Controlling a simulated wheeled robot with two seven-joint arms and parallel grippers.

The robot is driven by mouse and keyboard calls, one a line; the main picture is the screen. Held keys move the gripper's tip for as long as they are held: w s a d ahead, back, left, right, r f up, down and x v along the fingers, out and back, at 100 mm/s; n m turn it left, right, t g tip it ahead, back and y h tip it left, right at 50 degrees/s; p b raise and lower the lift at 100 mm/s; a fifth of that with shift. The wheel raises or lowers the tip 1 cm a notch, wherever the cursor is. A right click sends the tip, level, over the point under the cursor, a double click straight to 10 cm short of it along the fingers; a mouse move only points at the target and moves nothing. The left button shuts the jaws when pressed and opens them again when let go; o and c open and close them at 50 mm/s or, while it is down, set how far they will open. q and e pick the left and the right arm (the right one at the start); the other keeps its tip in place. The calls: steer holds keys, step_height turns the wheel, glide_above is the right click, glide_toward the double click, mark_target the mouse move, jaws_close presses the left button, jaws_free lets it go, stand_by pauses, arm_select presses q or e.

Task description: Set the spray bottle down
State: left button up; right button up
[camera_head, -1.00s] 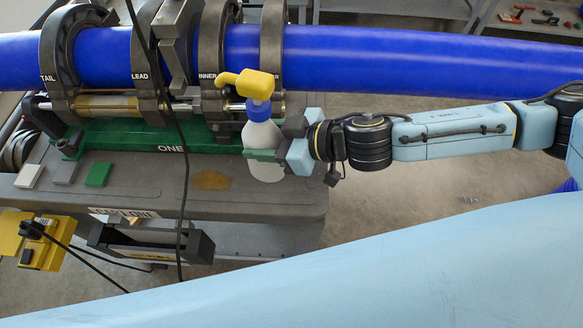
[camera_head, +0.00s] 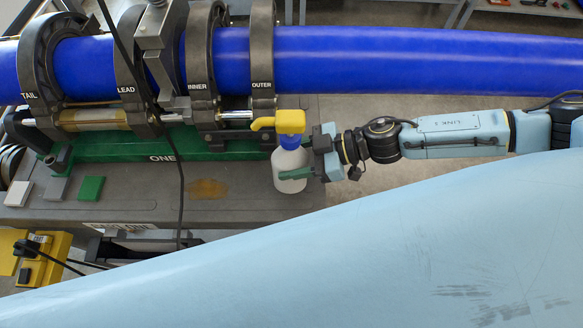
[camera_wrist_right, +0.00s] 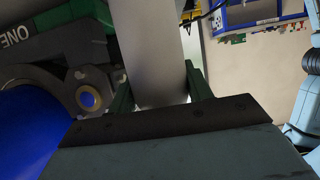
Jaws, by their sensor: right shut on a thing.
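The spray bottle (camera_head: 291,165) has a white body, a blue collar and a yellow spray head, and stands upright over the right end of the grey cart top (camera_head: 240,200). My right gripper (camera_head: 303,174) comes from the right and is shut on its body. In the right wrist view the white body (camera_wrist_right: 152,45) shows between the green fingers (camera_wrist_right: 158,90). I cannot tell whether the bottle's base touches the cart top. My left gripper is not in view.
A blue pipe (camera_head: 400,60) runs through dark clamps (camera_head: 262,60) behind the bottle. White, grey and green pads (camera_head: 91,188) lie at the left. A brown stain (camera_head: 208,188) marks the clear cart surface. A black cable (camera_head: 181,190) hangs across the cart.

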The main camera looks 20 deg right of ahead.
mark_target(292, 168)
steer(key=shift+f+b, duration=0.45)
steer(key=shift+f, duration=1.25)
steer(key=shift+f, duration=0.2)
steer(key=o, duration=1.3)
steer(key=shift+r, duration=0.1)
steer(key=shift+d+r, duration=0.15)
steer(key=shift+d, duration=0.1)
steer(key=v, duration=1.1)
steer(key=shift+s+d+b, duration=0.2)
steer(key=shift+b, duration=0.2)
